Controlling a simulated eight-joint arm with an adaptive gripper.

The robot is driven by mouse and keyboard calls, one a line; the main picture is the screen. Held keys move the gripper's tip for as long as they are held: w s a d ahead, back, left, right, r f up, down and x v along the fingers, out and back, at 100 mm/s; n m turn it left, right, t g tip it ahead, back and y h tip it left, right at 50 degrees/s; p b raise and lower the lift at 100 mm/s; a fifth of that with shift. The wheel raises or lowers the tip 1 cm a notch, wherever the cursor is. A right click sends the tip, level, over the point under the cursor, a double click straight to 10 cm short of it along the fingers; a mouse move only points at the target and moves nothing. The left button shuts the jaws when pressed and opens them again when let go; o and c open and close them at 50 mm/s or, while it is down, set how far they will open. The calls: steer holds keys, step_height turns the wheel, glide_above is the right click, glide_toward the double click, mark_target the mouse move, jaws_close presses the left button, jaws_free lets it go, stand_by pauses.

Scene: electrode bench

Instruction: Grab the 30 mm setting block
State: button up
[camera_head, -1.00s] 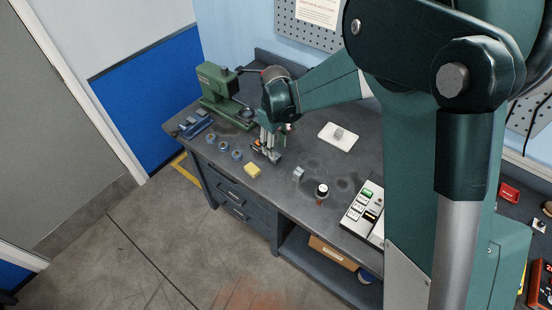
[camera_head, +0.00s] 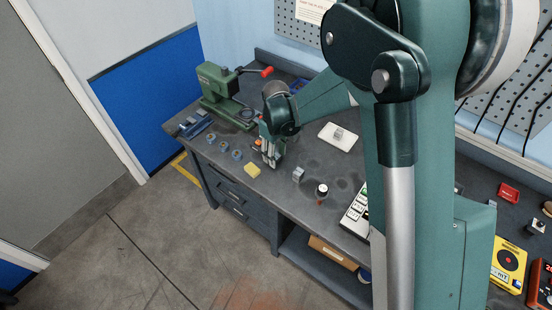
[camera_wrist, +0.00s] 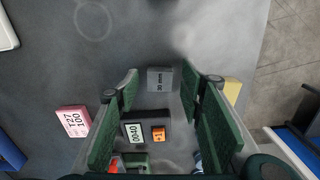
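The setting block is a small grey block (camera_wrist: 160,79) with a "30 mm" marking in the wrist view. It lies on the bench just past my fingertips, roughly centred between them. In the head view I take it to be the small grey block (camera_head: 298,174), to the right of my gripper (camera_head: 271,162). My gripper (camera_wrist: 160,88) is open, its two green-padded fingers apart on either side of the wrist view. No object is held between them. The block does not appear to touch either finger.
A dark gauge (camera_wrist: 145,133) with a "0040" display and orange button sits below the fingers. A pink tag block (camera_wrist: 73,121) lies left, a yellow block (camera_wrist: 232,91) right. The green press (camera_head: 222,88) is behind left.

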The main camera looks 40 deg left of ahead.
mark_target(276, 156)
steer(key=c, duration=1.1)
steer(key=shift+r, duration=0.2)
steer(key=shift+r, duration=4.85)
